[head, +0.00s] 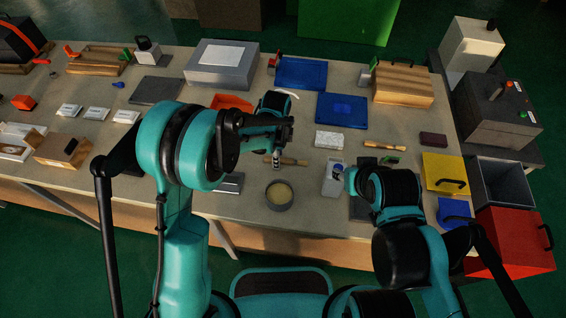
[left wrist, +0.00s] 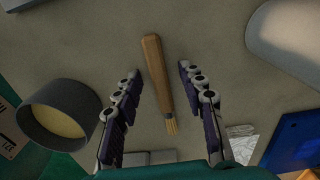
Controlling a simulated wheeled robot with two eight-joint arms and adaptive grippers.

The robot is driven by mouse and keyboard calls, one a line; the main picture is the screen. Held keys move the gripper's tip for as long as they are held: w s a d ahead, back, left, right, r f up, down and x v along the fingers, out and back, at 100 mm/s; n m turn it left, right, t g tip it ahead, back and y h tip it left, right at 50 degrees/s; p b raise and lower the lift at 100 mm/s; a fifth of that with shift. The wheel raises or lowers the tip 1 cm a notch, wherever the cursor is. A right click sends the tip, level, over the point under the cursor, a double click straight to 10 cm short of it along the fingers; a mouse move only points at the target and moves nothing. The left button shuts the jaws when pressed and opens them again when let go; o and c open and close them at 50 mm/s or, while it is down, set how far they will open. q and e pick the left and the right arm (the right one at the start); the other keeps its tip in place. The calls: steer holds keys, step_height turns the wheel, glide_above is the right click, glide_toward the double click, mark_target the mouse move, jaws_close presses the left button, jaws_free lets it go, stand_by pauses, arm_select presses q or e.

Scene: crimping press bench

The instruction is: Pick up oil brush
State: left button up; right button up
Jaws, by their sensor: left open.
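The oil brush (left wrist: 156,70) has a wooden handle and a short yellowish bristle end. It lies on the bench in the left wrist view, and its handle shows in the head view (head: 293,162). My left gripper (left wrist: 159,71) is open, with one finger on each side of the brush and visible gaps between. In the head view my left gripper (head: 274,155) is over the brush and hides part of it. My right gripper (head: 353,180) is low near a white container at the right; its fingers are not clear.
A round grey tin (head: 279,195) with yellowish contents stands near the brush. A white block (head: 329,140), another wooden-handled tool (head: 384,146) and blue trays (head: 342,110) lie to the right and behind. Bare bench surrounds the brush.

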arm_select(q)
steer(key=shift+r, duration=0.1)
steer(key=shift+c, duration=0.4)
jaws_close()
step_height(320, 180, up, 10)
steer(key=p, duration=0.4)
